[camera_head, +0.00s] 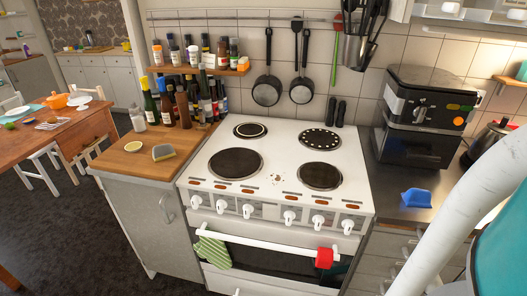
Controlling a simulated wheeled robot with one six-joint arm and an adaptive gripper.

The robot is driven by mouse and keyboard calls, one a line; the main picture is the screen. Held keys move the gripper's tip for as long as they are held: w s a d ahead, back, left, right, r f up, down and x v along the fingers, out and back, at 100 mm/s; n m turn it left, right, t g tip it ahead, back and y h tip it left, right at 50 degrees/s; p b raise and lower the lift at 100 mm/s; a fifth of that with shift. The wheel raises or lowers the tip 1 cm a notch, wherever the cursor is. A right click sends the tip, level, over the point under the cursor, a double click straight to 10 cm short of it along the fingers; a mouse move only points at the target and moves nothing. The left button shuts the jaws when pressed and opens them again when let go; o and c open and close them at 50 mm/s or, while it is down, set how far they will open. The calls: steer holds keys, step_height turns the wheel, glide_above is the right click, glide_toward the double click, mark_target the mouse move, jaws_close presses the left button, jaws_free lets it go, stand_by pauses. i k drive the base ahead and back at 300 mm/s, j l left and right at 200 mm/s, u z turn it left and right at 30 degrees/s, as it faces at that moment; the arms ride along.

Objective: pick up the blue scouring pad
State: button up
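A small bright blue item (416,198) lies on the dark worktop right of the cooker, near its front edge. It is the blue thing that best fits the scouring pad, but its exact shape is hard to make out. A grey and yellow sponge-like block (163,152) sits on the wooden worktop left of the cooker.
The white cooker (270,185) stands in the middle, with an oven rail in front carrying a green mitt (212,252) and a red item (324,258). A black appliance (423,118) stands behind the blue item. A kettle (488,143) is at the right.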

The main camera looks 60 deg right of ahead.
mark_target(414, 197)
steer(key=z, duration=2.2)
